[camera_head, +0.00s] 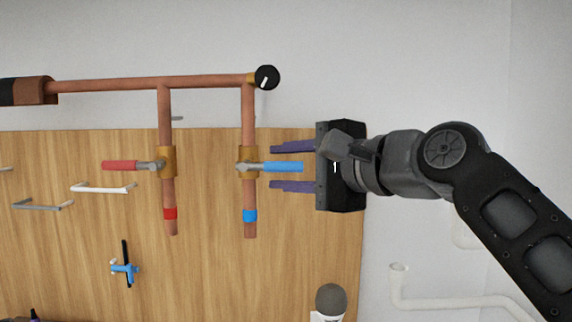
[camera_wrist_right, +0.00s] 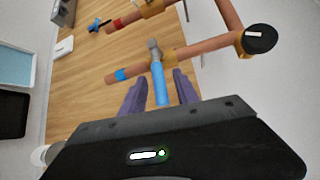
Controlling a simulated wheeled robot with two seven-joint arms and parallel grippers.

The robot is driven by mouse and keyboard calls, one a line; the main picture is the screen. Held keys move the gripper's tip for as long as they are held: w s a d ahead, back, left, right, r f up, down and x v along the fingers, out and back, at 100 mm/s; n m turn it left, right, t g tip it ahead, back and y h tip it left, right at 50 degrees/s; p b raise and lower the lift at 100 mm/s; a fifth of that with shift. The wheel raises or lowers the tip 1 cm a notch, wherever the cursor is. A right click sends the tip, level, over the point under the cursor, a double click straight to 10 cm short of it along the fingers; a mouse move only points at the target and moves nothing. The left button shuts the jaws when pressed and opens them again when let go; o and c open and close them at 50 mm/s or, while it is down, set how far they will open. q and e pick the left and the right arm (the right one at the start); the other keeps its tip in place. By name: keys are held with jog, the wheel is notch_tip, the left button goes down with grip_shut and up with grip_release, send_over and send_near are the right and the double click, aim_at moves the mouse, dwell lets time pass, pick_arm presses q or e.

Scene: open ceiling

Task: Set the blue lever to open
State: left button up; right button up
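The blue lever (camera_head: 283,167) sits on a brass valve (camera_head: 248,161) on the right vertical copper pipe and points right, crosswise to the pipe. In the right wrist view the blue lever (camera_wrist_right: 160,84) reaches in between the fingers. My right gripper (camera_head: 292,167) is open, with one purple finger above the lever's end and one below, apart from it in the head view. The fingers also show in the right wrist view (camera_wrist_right: 158,92). My left gripper is not clearly in view.
A red lever (camera_head: 119,165) on the left pipe points left. A black-faced gauge (camera_head: 266,77) ends the upper pipe. Handles and a small blue tap (camera_head: 124,268) are on the wooden board (camera_head: 205,270). White pipes (camera_head: 430,302) run at lower right.

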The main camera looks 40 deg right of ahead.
grip_shut()
dwell(1.4)
